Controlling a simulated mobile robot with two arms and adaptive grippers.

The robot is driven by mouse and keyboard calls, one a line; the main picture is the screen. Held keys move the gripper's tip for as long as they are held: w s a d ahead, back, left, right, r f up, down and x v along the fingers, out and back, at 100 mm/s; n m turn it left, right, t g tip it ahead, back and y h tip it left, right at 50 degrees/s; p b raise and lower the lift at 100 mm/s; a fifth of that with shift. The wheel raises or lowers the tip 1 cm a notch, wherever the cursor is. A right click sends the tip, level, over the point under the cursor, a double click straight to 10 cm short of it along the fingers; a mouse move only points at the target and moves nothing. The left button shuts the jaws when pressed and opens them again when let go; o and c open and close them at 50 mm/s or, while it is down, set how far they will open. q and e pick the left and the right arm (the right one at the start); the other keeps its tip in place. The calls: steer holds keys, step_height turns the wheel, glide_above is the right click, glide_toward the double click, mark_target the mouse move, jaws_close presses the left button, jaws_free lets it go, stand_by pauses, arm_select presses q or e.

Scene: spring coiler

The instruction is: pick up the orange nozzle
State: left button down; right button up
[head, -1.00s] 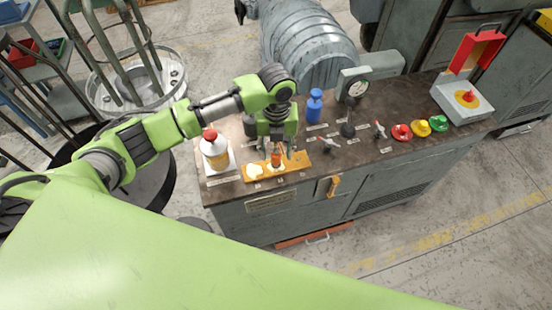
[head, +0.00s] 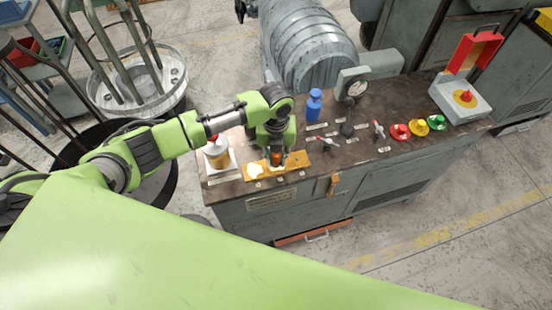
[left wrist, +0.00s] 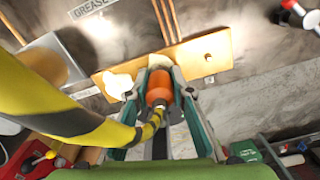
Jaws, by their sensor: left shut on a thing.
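The orange nozzle (left wrist: 158,90) is between the two fingers of my left gripper (left wrist: 160,78) in the left wrist view, and the fingers are shut on it. In the head view the nozzle (head: 275,158) shows as a small orange patch under my left gripper (head: 276,162). It is over the yellow-tan wooden board (head: 298,168) near the front left of the bench top. The board also shows in the left wrist view (left wrist: 208,55). I cannot tell whether the nozzle touches the board. My right gripper is not in view.
A yellow-black striped hose (left wrist: 60,115) crosses the left wrist view.

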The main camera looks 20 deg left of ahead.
arm_select(q)
steer(key=shift+w+r, duration=0.1)
steer(key=shift+r, duration=0.4)
step_height(320, 180, up, 2)
steer(key=shift+r+b, duration=0.1)
steer(key=shift+b, duration=0.2)
steer(key=s+d+r+b, duration=0.3)
steer(key=s+d+r, duration=0.5)
steer(key=d+r, duration=0.2)
steer(key=shift+s+d+b, duration=0.3)
steer(key=shift+d+b, duration=0.1)
steer(key=shift+d, duration=0.25)
